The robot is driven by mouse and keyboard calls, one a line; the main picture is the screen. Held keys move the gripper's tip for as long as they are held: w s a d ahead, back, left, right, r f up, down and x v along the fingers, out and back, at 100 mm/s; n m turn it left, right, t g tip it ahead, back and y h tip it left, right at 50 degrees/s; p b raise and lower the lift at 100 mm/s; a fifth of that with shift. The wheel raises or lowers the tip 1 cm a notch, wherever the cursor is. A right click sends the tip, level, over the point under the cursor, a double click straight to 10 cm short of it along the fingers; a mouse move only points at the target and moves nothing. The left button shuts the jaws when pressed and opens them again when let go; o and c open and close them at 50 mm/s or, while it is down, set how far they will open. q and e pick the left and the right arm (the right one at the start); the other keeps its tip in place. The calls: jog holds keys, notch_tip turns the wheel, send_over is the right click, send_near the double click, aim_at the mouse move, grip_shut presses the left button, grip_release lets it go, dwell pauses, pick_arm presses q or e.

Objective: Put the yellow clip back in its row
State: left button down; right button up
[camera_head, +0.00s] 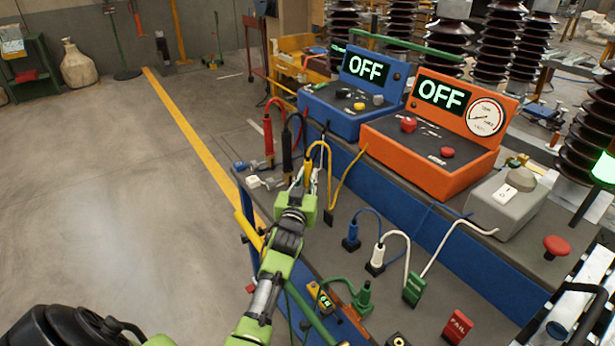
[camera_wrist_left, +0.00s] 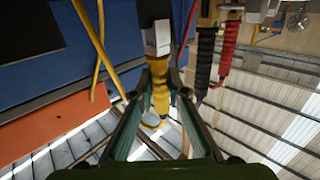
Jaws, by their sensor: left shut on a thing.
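My left gripper (camera_head: 308,190) is over the near-left part of the grey bench and shut on the yellow clip (camera_head: 308,170). In the left wrist view the yellow clip (camera_wrist_left: 160,94) lies between the two fingers (camera_wrist_left: 158,105), with a pale block at its end. A yellow cable loops from it. The red clip (camera_head: 268,138) and the black clip (camera_head: 287,152) stand upright in a row just left of it. The wrist view also shows the black clip (camera_wrist_left: 204,62) and red clip (camera_wrist_left: 227,52), apart from my fingers. The yellow clip's lower end is hidden in the head view. My right gripper is not seen.
Blue (camera_head: 352,236), white (camera_head: 377,258) and green (camera_head: 413,288) plugs with cables are to the right. Open floor (camera_head: 130,200) lies left.

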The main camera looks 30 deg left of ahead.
pick_arm(q)
jog(key=shift+f, duration=0.2)
jog(key=c, duration=1.9)
grip_release()
jog(key=shift+s, duration=0.1)
jog(key=shift+f, duration=0.15)
jog(key=shift+d, duration=0.1)
jog(key=shift+s+d+f, duration=0.15)
jog(key=shift+s, duration=0.2)
jog(key=v, duration=1.1)
jog(key=shift+r, duration=0.35)
